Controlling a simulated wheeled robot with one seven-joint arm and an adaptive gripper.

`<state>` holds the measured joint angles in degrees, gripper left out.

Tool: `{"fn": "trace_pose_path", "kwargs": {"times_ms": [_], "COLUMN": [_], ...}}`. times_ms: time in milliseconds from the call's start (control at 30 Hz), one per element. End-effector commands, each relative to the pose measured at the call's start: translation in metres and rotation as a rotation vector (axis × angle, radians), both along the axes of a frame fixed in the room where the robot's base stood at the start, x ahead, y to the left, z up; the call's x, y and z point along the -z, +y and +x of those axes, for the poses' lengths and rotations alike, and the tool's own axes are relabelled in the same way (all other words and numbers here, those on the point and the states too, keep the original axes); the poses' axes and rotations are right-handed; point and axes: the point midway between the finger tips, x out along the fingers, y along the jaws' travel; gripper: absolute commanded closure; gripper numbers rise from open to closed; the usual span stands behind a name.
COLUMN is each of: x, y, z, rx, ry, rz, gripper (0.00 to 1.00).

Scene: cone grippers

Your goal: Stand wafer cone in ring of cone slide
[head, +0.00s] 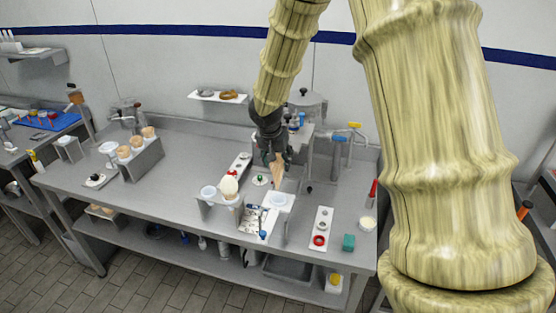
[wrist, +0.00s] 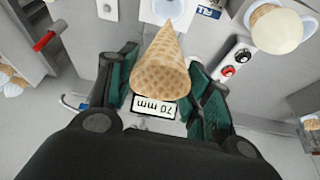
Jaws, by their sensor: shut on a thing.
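The tan wafer cone (head: 277,172) hangs tip-down in my gripper (head: 272,156). In the wrist view the cone (wrist: 160,75) sits between the green-padded fingers, its narrow end toward a white ring (wrist: 175,10). In the head view this empty white ring (head: 279,200) is at the right of a metal stand with rings, which I take for the cone slide (head: 250,201). The cone's tip is just above and behind that ring, apart from it as far as I can tell. Another white ring (head: 208,192) is at the stand's left, beside a cone with white ice cream (head: 229,187).
A metal rack with several cones (head: 137,148) stands further left. A button box (wrist: 235,60) is near the stand.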

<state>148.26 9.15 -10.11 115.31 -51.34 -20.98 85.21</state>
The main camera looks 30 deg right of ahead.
Motion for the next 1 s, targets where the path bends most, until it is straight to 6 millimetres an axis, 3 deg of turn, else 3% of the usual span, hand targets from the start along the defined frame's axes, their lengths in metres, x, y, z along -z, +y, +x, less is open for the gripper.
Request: {"fn": "trace_pose_path", "kwargs": {"times_ms": [500,1000], "x": [0.035,0.04], "y": [-0.002,-0.003], "z": [-0.002,-0.002], "rx": [0.004,0.004], "ry": [0.001,0.001], "rz": [0.0,0.0], "gripper": [0.6,0.6]}}
